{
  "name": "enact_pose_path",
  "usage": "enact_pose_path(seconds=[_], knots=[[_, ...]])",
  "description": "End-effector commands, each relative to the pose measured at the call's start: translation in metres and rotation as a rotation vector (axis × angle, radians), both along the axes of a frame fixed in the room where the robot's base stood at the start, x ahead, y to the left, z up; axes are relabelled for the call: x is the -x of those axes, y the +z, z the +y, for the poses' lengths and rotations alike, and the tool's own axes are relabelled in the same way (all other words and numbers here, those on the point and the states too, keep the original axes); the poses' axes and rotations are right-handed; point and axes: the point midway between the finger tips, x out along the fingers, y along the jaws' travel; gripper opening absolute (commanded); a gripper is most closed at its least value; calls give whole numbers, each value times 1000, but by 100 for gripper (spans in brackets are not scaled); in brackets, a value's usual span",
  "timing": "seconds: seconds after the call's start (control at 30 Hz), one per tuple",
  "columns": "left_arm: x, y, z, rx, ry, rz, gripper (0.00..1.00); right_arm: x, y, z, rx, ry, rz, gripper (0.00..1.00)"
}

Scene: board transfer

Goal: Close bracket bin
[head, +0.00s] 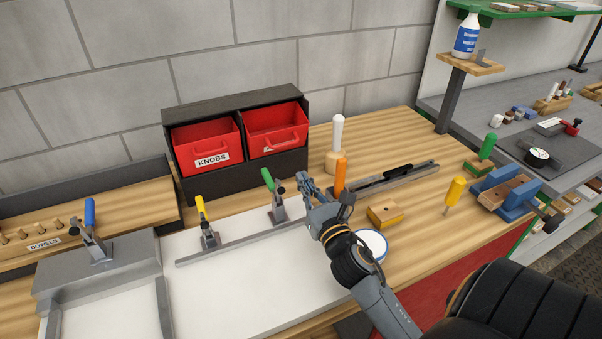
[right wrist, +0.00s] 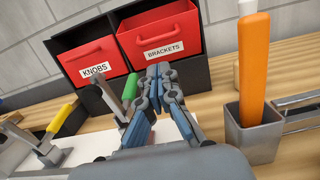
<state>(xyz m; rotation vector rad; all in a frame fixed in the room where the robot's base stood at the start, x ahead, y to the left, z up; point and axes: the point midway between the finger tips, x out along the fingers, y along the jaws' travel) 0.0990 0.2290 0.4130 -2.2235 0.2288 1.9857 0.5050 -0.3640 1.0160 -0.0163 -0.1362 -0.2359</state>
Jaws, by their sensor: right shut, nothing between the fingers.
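The red bracket bin (head: 277,143) sits in the right bay of a black cabinet (head: 235,104) against the wall. Its front has a handle, and its BRACKETS label shows in the right wrist view (right wrist: 163,48). I cannot tell exactly how far it stands out of its bay. My right gripper (head: 304,180) is shut and empty, in front of and below the bracket bin, apart from it. In the right wrist view its fingertips (right wrist: 158,71) appear just below the BRACKETS label. My left gripper is not in view.
The red KNOBS bin (head: 207,146) fills the left bay. A green-handled clamp (head: 274,190) stands close left of my right gripper. An orange-handled tool (head: 341,172) in a grey holder (right wrist: 252,132) stands close right. A white-topped tool (head: 337,133) stands behind it.

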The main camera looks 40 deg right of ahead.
Motion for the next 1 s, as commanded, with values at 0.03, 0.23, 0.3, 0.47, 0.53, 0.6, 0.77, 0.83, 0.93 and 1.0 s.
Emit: enact_pose_path(seconds=[0.03,0.23,0.3,0.47,0.53,0.6,0.77,0.83,0.93,1.0], knots=[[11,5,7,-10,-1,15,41,-9,6,-2,2,0,-3,0],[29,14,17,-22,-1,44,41,-46,10,-11,-1,-1,-1,0],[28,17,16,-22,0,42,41,-57,12,-14,0,0,-1,0],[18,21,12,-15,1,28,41,-75,13,-18,0,0,0,0],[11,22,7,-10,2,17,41,-80,13,-19,1,0,1,0],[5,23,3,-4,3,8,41,-82,13,-20,1,0,1,0],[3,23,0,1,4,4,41,-83,12,-20,0,1,1,0],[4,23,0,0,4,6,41,-82,12,-20,0,1,1,0],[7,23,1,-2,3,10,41,-82,12,-20,0,1,2,0],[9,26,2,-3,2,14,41,-83,15,-20,0,1,6,0]])
